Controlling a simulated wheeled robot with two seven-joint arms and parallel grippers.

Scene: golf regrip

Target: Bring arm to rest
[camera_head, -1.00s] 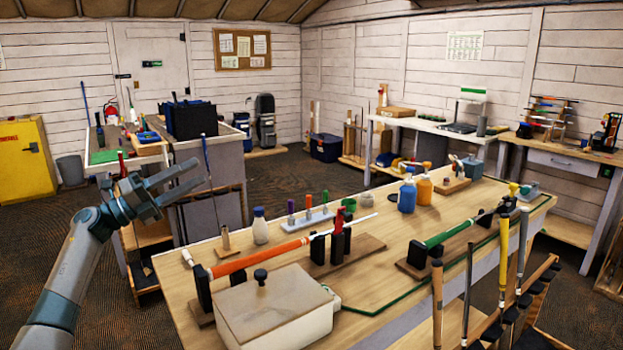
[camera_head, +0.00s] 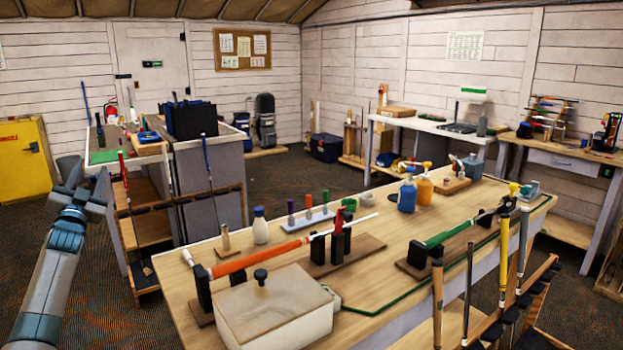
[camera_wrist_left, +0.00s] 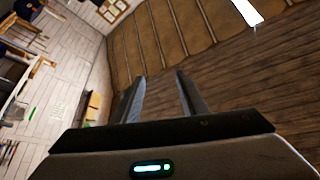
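My left gripper (camera_head: 84,183) is at the left of the head view, raised off the left end of the workbench (camera_head: 180,292) and clear of it. In the left wrist view its two fingers (camera_wrist_left: 158,92) stand apart with nothing between them, and the ceiling and walls show behind. My right gripper is in neither view. On the workbench, a club with an orange grip (camera_head: 250,258) and a club with a green grip (camera_head: 450,232) lie in black holders.
A lidded box (camera_head: 275,312) stands at the bench's near edge. Blue (camera_head: 407,195) and orange (camera_head: 425,188) bottles stand farther back. A rack of upright clubs (camera_head: 503,255) stands at the front right. A yellow cabinet (camera_head: 25,160) is behind my left arm. Floor shows between it and the bench.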

